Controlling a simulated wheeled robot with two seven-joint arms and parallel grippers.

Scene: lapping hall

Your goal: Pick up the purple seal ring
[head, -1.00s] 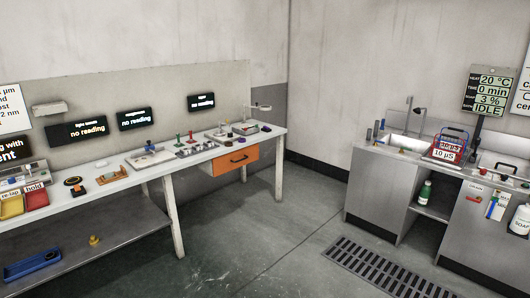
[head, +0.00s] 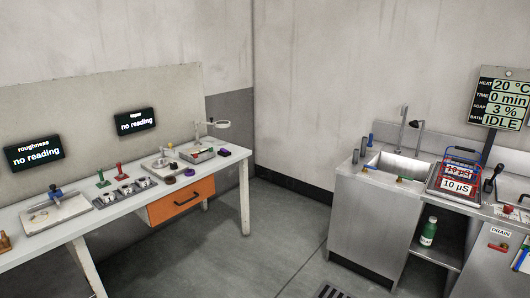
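A small purple object (head: 224,152) lies at the far right end of the white workbench (head: 128,208), beside a tray (head: 197,154). It may be the purple seal ring, but it is too small to make out a ring shape. A second small dark purplish piece (head: 189,172) lies nearer the bench's front edge, next to a dark brown round piece (head: 170,180). I cannot tell which of these is the seal ring. Neither of my grippers is in view.
The bench has an orange drawer (head: 180,201) and a magnifier lamp (head: 216,124). Red and green stamps (head: 119,170) stand by a metal holder (head: 125,190). A steel sink unit (head: 372,215) stands right. Open floor (head: 270,235) lies between, with a floor grate (head: 330,291).

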